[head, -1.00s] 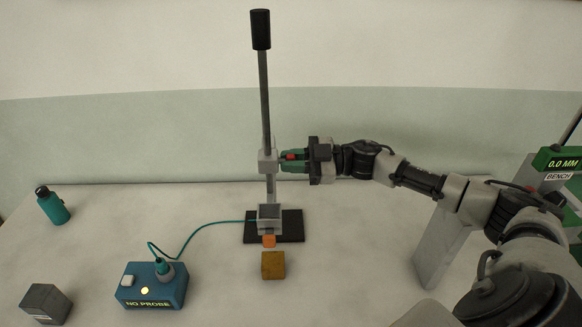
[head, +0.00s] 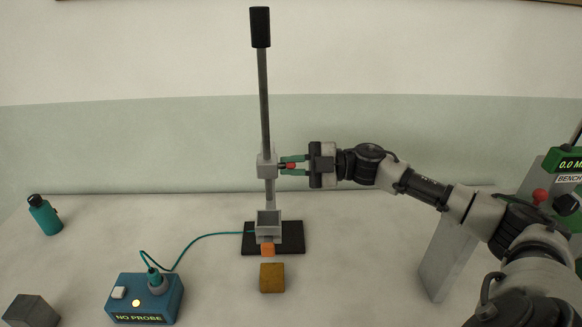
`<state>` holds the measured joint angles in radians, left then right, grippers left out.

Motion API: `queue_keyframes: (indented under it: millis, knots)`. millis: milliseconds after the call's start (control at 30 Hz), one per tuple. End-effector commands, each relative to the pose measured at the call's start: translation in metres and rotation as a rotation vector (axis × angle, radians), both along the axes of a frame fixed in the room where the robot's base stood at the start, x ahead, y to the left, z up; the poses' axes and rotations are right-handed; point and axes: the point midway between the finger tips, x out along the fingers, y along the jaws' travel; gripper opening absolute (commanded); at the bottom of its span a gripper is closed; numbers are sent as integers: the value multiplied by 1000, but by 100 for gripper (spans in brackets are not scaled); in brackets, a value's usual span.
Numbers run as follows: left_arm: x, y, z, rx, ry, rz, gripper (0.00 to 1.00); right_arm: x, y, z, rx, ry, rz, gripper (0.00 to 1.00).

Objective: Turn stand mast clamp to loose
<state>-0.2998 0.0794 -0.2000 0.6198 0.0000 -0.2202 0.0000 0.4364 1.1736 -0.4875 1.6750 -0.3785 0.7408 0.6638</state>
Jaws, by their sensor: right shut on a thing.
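The stand (head: 264,110) is a tall grey mast with a black top, upright on a black base plate (head: 290,238). Its mast clamp (head: 266,166) is a light grey block partway up, with a small red knob or lever (head: 291,166) on its right side. My right gripper (head: 291,165) reaches in from the right and is shut on this red part, one green finger above it and one below. The fingers partly hide it, so its exact setting is hard to read. My left gripper is out of view.
A grey holder (head: 268,224) sits low on the mast, with an orange piece (head: 267,250) and a brown block (head: 272,278) in front. A cable links it to the blue NO PROBE box (head: 146,298). A teal bottle (head: 45,215) and dark block (head: 31,310) stand left.

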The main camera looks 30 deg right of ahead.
Motion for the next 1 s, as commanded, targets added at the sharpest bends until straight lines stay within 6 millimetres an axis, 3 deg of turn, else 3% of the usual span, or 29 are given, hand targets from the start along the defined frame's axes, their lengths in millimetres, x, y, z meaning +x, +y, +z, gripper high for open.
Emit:
queue_keyframes:
  millis: [267,300,467,767,1000]
  knots:
    - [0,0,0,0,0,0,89,0,0,0,-1,0,1,0]
    - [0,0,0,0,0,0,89,0,0,0,0,0,1,18]
    - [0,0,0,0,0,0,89,0,0,0,0,1,1,40]
    - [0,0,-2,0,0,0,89,-1,-3,-1,-1,2,0,40]
    - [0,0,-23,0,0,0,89,-20,-33,-7,-5,6,-2,40]
